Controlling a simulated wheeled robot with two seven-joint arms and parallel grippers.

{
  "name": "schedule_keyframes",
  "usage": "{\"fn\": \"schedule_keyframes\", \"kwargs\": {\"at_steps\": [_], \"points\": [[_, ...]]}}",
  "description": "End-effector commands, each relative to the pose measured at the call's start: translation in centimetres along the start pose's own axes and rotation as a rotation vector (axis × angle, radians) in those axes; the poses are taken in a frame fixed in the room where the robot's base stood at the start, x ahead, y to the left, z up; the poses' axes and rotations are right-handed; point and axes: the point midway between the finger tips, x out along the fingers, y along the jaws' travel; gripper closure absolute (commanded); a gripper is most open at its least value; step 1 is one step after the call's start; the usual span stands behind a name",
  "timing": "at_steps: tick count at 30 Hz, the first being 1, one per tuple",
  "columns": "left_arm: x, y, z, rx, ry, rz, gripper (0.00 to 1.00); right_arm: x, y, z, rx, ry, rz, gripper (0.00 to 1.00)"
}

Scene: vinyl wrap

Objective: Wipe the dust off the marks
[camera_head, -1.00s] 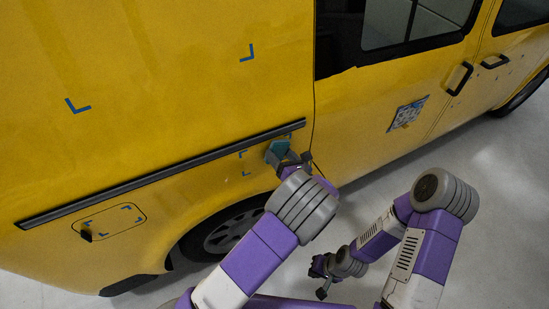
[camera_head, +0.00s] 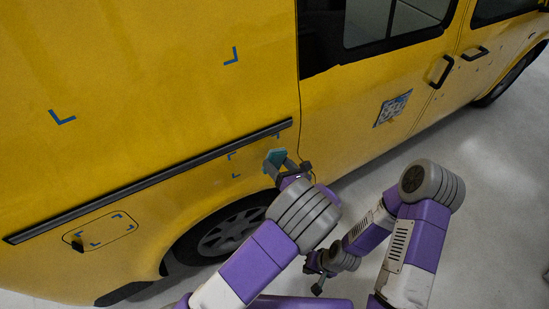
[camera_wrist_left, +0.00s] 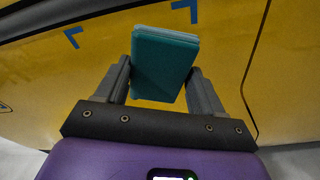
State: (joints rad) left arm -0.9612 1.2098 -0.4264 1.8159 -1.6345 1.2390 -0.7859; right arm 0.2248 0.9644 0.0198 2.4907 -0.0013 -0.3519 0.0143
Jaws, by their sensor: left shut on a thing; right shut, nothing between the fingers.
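Blue corner marks show on the yellow van (camera_head: 180,70): an upper-left mark (camera_head: 61,117), an upper-right mark (camera_head: 232,56), a set around the small flap (camera_head: 100,231), and a set near my left gripper (camera_head: 233,156). My left gripper (camera_head: 276,167) is shut on a teal cloth-like block (camera_head: 274,156), held close to the van's side below the dark trim. The left wrist view shows the block (camera_wrist_left: 164,62) between the fingers, with blue marks (camera_wrist_left: 73,38) beyond it. Contact with the panel cannot be told. My right gripper (camera_head: 316,272) is shut and empty, low over the floor.
A dark trim strip (camera_head: 150,183) runs along the van above the wheel (camera_head: 225,235). A patterned sticker (camera_head: 392,108) is on the door, near the door handles (camera_head: 442,71). The grey floor (camera_head: 480,180) at right is clear.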

Motion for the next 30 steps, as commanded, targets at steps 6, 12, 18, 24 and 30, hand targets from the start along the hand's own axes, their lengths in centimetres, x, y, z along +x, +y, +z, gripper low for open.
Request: {"fn": "schedule_keyframes", "kwargs": {"at_steps": [6,12,18,24,30], "points": [[-1.6,0.0,-0.2,0.000,0.000,-0.001,0.60,-0.3,-0.1,0.0,0.000,0.000,0.000,1.00],[-1.5,0.0,-0.3,0.000,0.000,0.000,0.60,-0.2,-0.1,0.0,0.000,0.000,0.000,1.00],[-2.2,0.0,-0.3,0.001,-0.001,-0.001,0.60,-0.4,-0.1,0.0,0.000,0.000,0.000,1.00],[-4.0,0.0,-0.6,0.002,-0.001,-0.003,0.60,-0.6,-0.2,0.0,0.000,0.000,0.000,1.00],[-4.5,0.0,-0.7,0.001,0.000,0.001,0.60,-0.7,-0.2,0.0,0.000,0.000,0.000,1.00]]}}
